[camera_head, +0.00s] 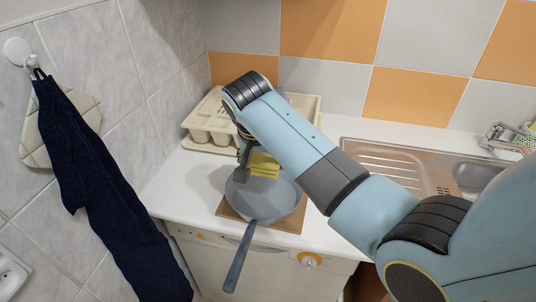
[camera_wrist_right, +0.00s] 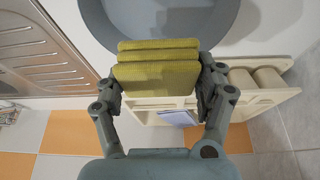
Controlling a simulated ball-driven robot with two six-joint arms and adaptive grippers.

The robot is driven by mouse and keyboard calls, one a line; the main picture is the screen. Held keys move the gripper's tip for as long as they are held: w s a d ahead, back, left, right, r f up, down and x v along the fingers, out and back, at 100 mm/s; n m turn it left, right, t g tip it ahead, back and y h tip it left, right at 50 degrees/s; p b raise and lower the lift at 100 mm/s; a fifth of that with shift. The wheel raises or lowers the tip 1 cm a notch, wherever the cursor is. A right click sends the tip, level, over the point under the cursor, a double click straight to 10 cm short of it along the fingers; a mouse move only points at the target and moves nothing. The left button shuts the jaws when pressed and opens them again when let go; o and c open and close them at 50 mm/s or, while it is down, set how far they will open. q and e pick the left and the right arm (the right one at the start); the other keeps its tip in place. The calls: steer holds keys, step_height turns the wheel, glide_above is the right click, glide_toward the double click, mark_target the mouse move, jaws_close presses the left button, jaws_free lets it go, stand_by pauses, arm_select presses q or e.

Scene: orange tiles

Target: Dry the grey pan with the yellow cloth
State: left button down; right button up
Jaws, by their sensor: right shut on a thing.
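The grey pan (camera_head: 284,201) sits on a brown board (camera_head: 228,212) on the white counter, its long handle (camera_head: 239,260) pointing toward me past the counter's front edge. My right gripper (camera_head: 246,162) is at the pan's far side, shut on the folded yellow cloth (camera_head: 264,164). In the right wrist view the cloth (camera_wrist_right: 155,72) is clamped between both fingers of the gripper (camera_wrist_right: 158,85), and its end overlaps the pan's rim (camera_wrist_right: 215,30). Whether the cloth touches the pan is unclear. My left gripper is not in view.
A cream dish rack (camera_head: 205,125) stands behind the pan against the wall. A steel sink with drainboard (camera_head: 400,165) is on the right. A dark blue towel (camera_head: 105,190) and a pale pot holder (camera_head: 36,145) hang on the left wall. Counter left of the pan is clear.

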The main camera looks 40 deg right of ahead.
mark_target(262, 207)
step_height(262, 207, down, 9)
steer(key=b, duration=0.8)
steer(key=shift+f, duration=0.6)
stand_by(0.4)
steer(key=shift+w+d+r+b, duration=0.1)
steer(key=shift+w+d+b, duration=0.05)
steer(key=shift+w+d, duration=0.65)
steer(key=shift+w+d+r+b, duration=0.15)
steer(key=shift+w+d, duration=0.4)
steer(key=shift+d, duration=0.3)
steer(key=shift+f, duration=0.1)
steer(key=shift+s+a+p, duration=0.9)
steer(key=shift+a+p, duration=0.2)
steer(key=shift+s+a+f+p, duration=0.1)
steer(key=shift+s+a+p, duration=1.35)
steer(key=shift+s+a, duration=0.45)
steer(key=shift+a+f, duration=0.1)
steer(key=shift+a, duration=0.25)
steer(key=shift+s, duration=0.1)
